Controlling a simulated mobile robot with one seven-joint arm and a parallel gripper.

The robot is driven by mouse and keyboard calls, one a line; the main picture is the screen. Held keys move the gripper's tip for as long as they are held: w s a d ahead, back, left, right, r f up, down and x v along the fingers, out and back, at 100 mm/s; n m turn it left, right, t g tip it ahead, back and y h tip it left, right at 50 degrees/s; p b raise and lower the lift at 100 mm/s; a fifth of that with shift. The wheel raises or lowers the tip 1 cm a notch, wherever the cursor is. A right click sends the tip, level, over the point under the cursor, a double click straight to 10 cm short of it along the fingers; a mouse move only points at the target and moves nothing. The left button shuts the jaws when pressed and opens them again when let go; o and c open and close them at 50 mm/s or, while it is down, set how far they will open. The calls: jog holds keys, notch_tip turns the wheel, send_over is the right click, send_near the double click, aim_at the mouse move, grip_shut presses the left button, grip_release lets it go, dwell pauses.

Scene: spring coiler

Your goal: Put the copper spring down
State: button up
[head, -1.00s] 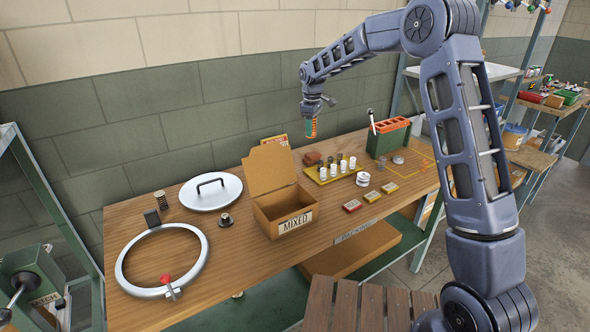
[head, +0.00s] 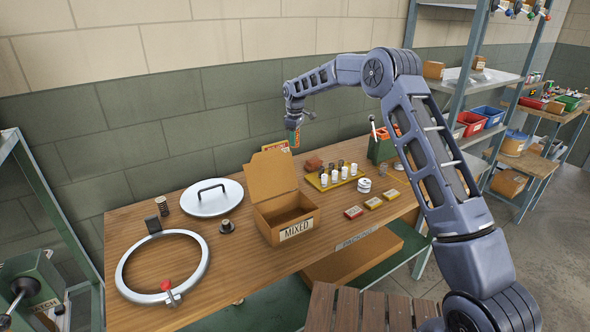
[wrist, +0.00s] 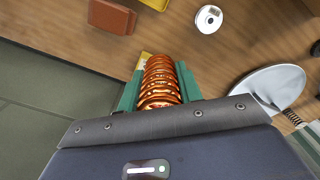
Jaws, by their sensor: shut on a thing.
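My gripper (head: 294,139) is shut on the copper spring (wrist: 160,82), whose coils show between the green fingers (wrist: 158,88) in the wrist view. In the head view my gripper is in the air above the back of the wooden workbench (head: 150,255), behind the open cardboard box marked MIXED (head: 295,231). The spring is small there and hard to make out between the fingers. In the wrist view a little yellow (wrist: 147,57) shows beyond the spring.
A yellow tray of several white and dark pieces (head: 325,186) stands right of the box, with a brown block (head: 313,163) behind. A round metal lid (head: 212,204), a dark spring (head: 161,205) and a clamp ring (head: 120,272) lie to the left. Bare wood shows at front left.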

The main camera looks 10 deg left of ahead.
notch_tip(320, 180, down, 14)
jog(key=shift+f, duration=0.15)
dwell(0.4)
jog(key=shift+f, duration=0.15)
jog(key=o, duration=1)
jog(key=shift+o, duration=0.2)
